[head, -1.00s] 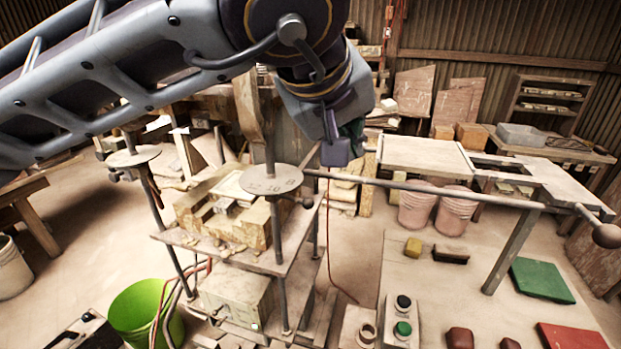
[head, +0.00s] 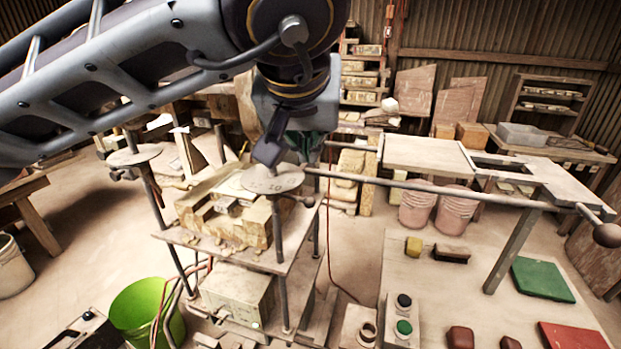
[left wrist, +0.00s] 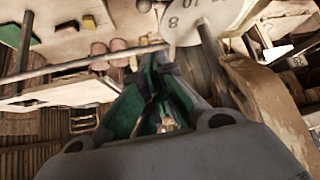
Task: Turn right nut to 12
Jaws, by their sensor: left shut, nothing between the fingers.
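The right nut (head: 290,181) is a round pale disc with numbers on its face, on the right threaded rod of the press. A 10 is legible on it in the head view, though gripper and angle obscure other numbers. My left gripper (head: 268,152) is shut and empty, over the disc's back edge; I cannot tell whether it touches. In the left wrist view, the green-lined fingers (left wrist: 160,68) point toward the disc (left wrist: 192,28), which shows 8 and 10 there. The left nut (head: 134,156) is a similar disc on the left rod. My right gripper is out of view.
A long bar with a ball end (head: 606,235) runs right from beside the disc. The press plate (head: 228,248) carries a stone-like block (head: 240,222) under the nut. A green bucket (head: 146,309) stands below left. A control box (head: 403,325) is at front.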

